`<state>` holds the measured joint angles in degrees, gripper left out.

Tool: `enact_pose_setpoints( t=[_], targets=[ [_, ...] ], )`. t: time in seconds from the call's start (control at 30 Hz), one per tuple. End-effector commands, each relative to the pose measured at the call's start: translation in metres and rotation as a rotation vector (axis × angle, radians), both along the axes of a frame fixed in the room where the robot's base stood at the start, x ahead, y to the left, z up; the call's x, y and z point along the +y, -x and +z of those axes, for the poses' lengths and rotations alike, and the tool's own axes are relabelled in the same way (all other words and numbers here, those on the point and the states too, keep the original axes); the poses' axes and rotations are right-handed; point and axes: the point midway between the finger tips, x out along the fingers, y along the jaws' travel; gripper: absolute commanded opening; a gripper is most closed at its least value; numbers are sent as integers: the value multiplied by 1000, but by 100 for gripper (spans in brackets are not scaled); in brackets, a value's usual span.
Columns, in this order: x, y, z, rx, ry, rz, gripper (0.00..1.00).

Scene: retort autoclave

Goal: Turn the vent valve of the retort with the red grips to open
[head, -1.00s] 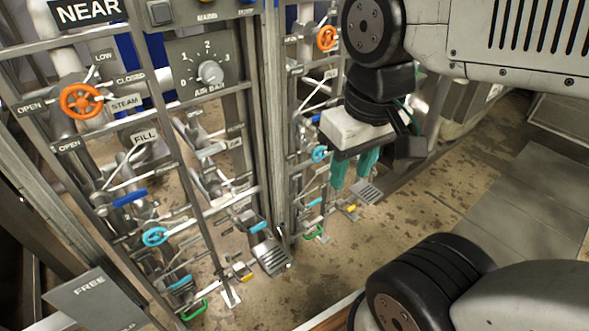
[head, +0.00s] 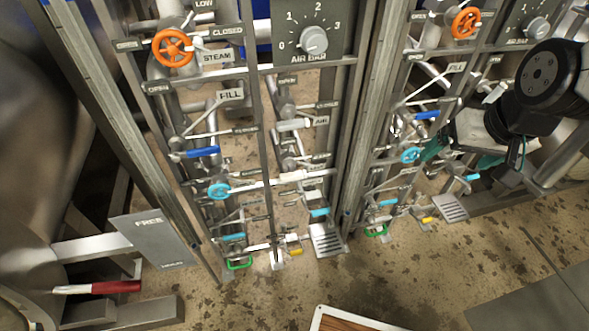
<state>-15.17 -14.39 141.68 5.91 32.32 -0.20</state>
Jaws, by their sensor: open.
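A red grip (head: 115,287) on a metal bar shows at the lower left, below a grey plate marked FREE (head: 155,240). Two valve panels stand side by side. The left panel has an orange wheel (head: 173,47) by a STEAM label, a blue lever (head: 201,153) below FILL and a light-blue wheel (head: 219,191). The right panel has a matching orange wheel (head: 465,23) and blue lever (head: 427,115). I cannot read a vent label, so I cannot tell which valve is the vent. My gripper (head: 458,156), with teal fingers, is open before the right panel, partly overlapping its pipes.
Metal uprights (head: 372,110) divide the panels. Grey pedals (head: 328,240) and small green handles (head: 240,265) sit low near the floor. An air dial (head: 313,40) is at the top. A white-edged wooden board (head: 340,320) is at the bottom. The brown floor (head: 420,275) before the panels is largely clear.

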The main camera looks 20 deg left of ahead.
Motion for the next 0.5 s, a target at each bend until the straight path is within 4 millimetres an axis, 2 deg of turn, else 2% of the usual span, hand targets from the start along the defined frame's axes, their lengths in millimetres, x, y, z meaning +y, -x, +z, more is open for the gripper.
enact_pose_setpoints(
  t=[0.03, 0.1, 0.23, 0.37, 0.5],
  targets=[
    [22, -15, -19, -14, -10, 27, 95],
    [50, -35, -42, -55, -29, 53, 95],
    [104, -62, -88, -131, -59, 98, 95],
    [156, -75, -139, -208, -86, 143, 95],
    [206, -74, -198, -295, -109, 188, 95]
  ],
)
